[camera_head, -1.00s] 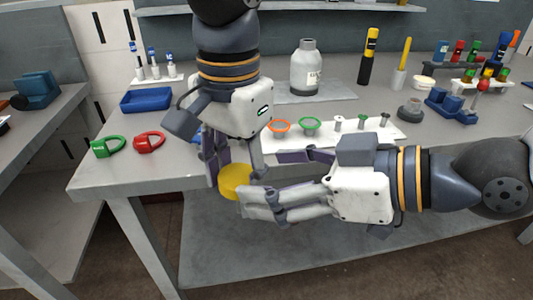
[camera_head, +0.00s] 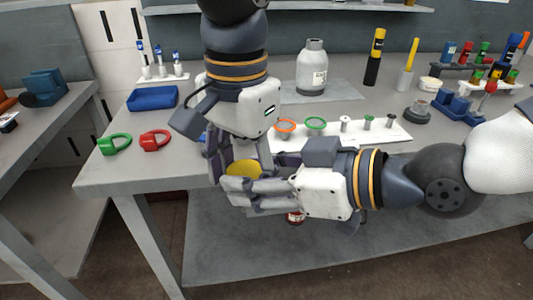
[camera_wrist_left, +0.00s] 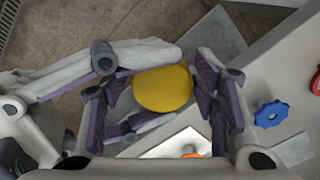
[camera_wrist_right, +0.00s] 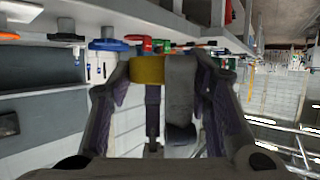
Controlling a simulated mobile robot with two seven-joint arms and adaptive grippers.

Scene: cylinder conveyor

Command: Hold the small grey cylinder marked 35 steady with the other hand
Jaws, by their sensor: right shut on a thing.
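A yellow cylinder (camera_head: 243,170) is held off the table's front edge; no grey cylinder marked 35 can be made out. My right gripper (camera_head: 238,188) reaches in from the right and is shut on the yellow cylinder. My left gripper (camera_head: 240,163) points down from above, its fingers on either side of the cylinder. In the left wrist view the cylinder (camera_wrist_left: 163,88) sits between the left fingers, with a gap at the left pad, so that gripper looks open. In the right wrist view the cylinder (camera_wrist_right: 148,69) is partly hidden behind a grey finger-like part.
A lower shelf (camera_head: 240,255) lies beneath. Space in front of the table is free.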

